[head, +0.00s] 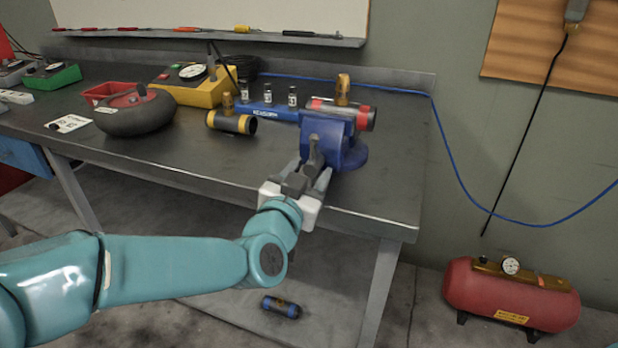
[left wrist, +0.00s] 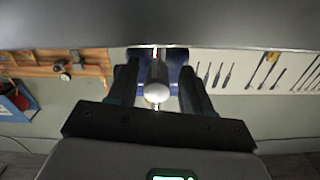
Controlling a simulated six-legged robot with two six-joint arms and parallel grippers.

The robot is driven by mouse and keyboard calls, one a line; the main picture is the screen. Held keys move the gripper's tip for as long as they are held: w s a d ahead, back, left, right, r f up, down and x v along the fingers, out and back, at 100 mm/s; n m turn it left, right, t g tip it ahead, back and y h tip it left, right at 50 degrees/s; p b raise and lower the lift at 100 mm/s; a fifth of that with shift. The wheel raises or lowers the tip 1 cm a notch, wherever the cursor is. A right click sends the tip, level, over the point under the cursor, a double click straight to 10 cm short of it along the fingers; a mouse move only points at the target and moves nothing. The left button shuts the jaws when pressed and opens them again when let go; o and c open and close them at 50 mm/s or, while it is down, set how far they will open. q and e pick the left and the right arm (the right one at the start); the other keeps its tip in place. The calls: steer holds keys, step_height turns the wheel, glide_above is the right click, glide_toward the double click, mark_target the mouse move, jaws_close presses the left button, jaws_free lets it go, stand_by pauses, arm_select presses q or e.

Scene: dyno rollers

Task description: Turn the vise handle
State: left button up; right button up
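The blue vise (head: 347,155) stands at the front right edge of the dark workbench, with a red-banded grey cylinder (head: 362,117) at its top. The dark vise handle (head: 313,153) points toward me at the vise's front. My left gripper (head: 308,177) is at this handle, in front of the bench edge. In the left wrist view the handle's rounded light end (left wrist: 157,92) lies between the two dark fingers (left wrist: 158,85). Gaps show on both sides, so the gripper looks open around it. The blue vise (left wrist: 174,57) shows behind. My right gripper is not in view.
A yellow gauge box (head: 190,90) is behind. On the floor are a dark cylinder (head: 281,307) and a red air tank (head: 510,296). A blue hose (head: 450,150) hangs at right.

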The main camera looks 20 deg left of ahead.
arm_select(q)
steer(key=shift+w+f, duration=0.1)
steer(key=shift+f, duration=0.25)
steer(key=s+b, duration=0.4)
steer(key=s, duration=1.2)
steer(key=shift+a, duration=0.3)
steer(key=shift+o, duration=0.4)
steer(key=shift+s, duration=0.1)
